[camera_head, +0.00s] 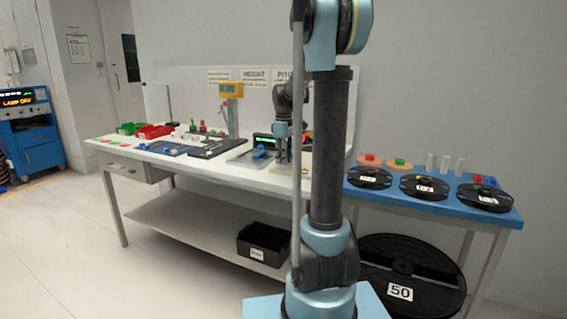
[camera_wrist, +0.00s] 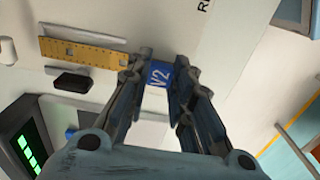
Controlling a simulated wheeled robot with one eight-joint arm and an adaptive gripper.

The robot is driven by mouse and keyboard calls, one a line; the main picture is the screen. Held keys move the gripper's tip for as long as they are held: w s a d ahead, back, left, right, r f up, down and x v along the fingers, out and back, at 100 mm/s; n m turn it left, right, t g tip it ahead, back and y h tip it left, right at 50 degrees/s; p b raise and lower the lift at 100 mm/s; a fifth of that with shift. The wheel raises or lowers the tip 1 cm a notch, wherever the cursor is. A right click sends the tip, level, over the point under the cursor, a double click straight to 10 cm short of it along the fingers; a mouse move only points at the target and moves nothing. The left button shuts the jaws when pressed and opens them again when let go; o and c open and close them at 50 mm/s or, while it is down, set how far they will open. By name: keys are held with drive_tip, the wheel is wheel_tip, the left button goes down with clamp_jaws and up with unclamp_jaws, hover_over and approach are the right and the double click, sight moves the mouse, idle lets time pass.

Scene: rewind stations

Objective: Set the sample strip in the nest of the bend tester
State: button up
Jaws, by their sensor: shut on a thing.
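In the wrist view my gripper (camera_wrist: 160,80) is shut on a blue tab marked V2 (camera_wrist: 159,75). A yellow strip with holes (camera_wrist: 80,52) lines up with the tab on the left. The left finger hides whether they join; together they look like the sample strip. A dark unit with a green display (camera_wrist: 28,140), perhaps the bend tester, stands at lower left. It also shows in the head view (camera_head: 263,140), just left of my gripper (camera_head: 282,158), low over the white table. I cannot make out the nest.
A small black block (camera_wrist: 72,82) lies beside the yellow strip. Red bins (camera_head: 154,131), green bins (camera_head: 130,128) and a yellow display on a post (camera_head: 231,89) stand on the white table (camera_head: 225,170). A blue table (camera_head: 400,197) with reels adjoins it on the right.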

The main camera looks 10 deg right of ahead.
drive_tip(key=shift+f, duration=0.75)
drive_tip(key=o, duration=0.9)
drive_tip(key=shift+s, duration=0.1)
wheel_tip(320, 180, up, 12)
